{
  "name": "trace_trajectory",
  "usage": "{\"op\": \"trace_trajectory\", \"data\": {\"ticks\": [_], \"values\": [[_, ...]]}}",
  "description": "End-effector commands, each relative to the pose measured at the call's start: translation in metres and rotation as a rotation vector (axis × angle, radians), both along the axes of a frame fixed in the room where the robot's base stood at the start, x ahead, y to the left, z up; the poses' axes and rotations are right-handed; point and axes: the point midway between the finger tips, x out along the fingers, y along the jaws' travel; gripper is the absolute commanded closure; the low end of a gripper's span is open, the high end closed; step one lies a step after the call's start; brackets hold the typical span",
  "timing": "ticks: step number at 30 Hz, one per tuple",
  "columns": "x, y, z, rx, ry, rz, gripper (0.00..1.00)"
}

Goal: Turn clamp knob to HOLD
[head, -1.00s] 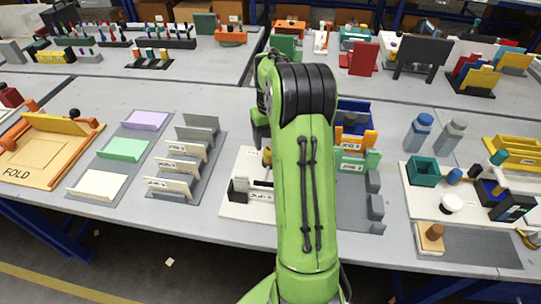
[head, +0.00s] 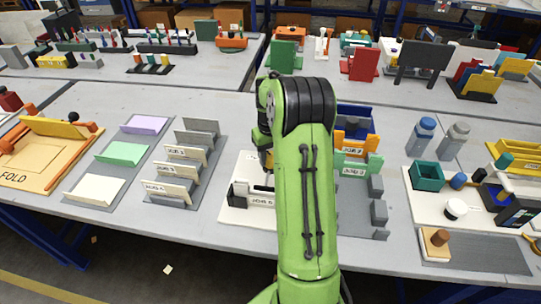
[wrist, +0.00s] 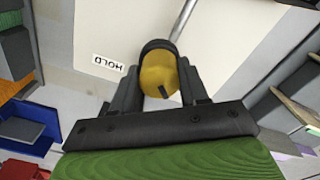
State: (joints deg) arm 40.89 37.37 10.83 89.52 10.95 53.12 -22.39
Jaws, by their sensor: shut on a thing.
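The yellow clamp knob (wrist: 158,72) shows in the middle of the wrist view, with a small dark pointer mark on its face. My gripper (wrist: 158,88) has its dark fingers on both sides of the knob and is shut on it. The HOLD label (wrist: 109,63) lies on the white plotter board (wrist: 105,25), to the left of the knob and upside down in this view. The dark pointer does not point at that label in the picture. In the head view my green arm hides most of the knob and part of the board (head: 231,209).
A metal rod (wrist: 183,18) runs up from behind the knob in the wrist view. Green and orange holders (head: 357,165) stand close on the right of my arm.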

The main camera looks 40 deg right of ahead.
Motion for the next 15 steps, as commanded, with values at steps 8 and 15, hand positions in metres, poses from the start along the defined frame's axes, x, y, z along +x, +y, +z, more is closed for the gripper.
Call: {"op": "trace_trajectory", "data": {"ticks": [8, 15], "values": [[0.0002, 0.0002, 0.0009, 0.0, 0.0, -0.042, 0.87], [0.0003, -0.0002, 0.0019, 0.0, -0.001, -0.185, 0.87]]}}
